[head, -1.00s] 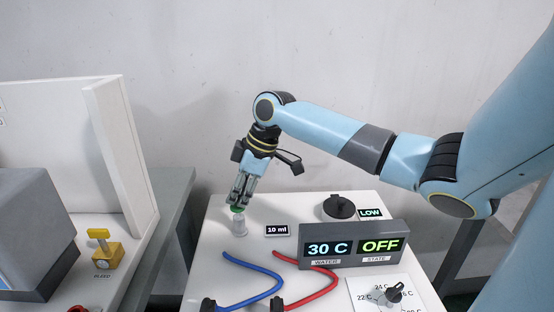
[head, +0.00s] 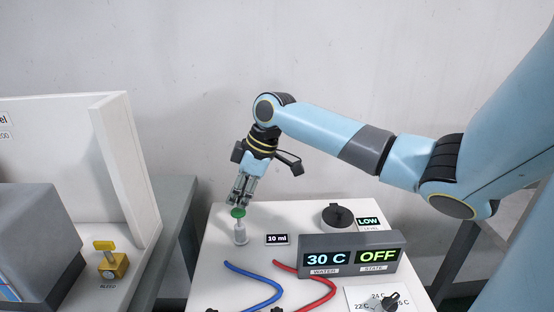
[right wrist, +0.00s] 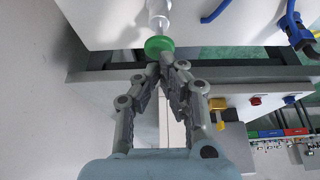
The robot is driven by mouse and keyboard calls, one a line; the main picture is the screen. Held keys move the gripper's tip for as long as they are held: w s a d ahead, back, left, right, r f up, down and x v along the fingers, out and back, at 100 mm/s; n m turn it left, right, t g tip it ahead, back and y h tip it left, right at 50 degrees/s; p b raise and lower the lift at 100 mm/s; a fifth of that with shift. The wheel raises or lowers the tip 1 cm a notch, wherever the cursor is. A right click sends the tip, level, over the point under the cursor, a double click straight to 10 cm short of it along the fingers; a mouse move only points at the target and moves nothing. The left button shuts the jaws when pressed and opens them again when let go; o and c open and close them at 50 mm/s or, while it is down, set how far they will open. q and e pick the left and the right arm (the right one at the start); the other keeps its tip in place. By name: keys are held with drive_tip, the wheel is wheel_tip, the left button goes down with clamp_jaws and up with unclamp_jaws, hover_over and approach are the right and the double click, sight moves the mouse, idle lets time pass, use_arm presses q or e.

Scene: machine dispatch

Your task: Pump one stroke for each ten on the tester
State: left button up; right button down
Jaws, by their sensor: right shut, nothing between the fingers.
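The dosing pump (head: 240,236) is a small clear upright cylinder with a green cap (head: 238,213) on a thin stem. It stands at the back left of the white machine top (head: 217,262), beside a "10 ml" label (head: 277,239). My right gripper (head: 240,203) is shut and empty, pointing down just above the green cap. In the right wrist view the closed fingertips (right wrist: 165,64) are at the edge of the green cap (right wrist: 159,44); I cannot tell whether they touch. No display named as a tester is readable. My left gripper is out of view.
A grey display (head: 349,254) reads "30 C" water and "OFF" state. Behind it are a black round cap (head: 338,216) and a "LOW" sign (head: 368,222). Blue (head: 262,279) and red (head: 318,283) hoses lie in front. A yellow bleed valve (head: 112,262) stands on the left bench.

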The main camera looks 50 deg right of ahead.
sight(240, 211)
drive_tip(key=shift+f, duration=0.15)
drive_tip(key=shift+f+b, duration=1.25)
drive_tip(key=shift+f, duration=0.9)
drive_tip(key=shift+r, duration=0.1)
drive_tip(key=shift+r+p, duration=2.2)
drive_tip(key=shift+p, duration=0.2)
drive_tip(key=shift+r, duration=0.1)
wheel_tip(240, 211, up, 6)
drive_tip(key=p, duration=0.6)
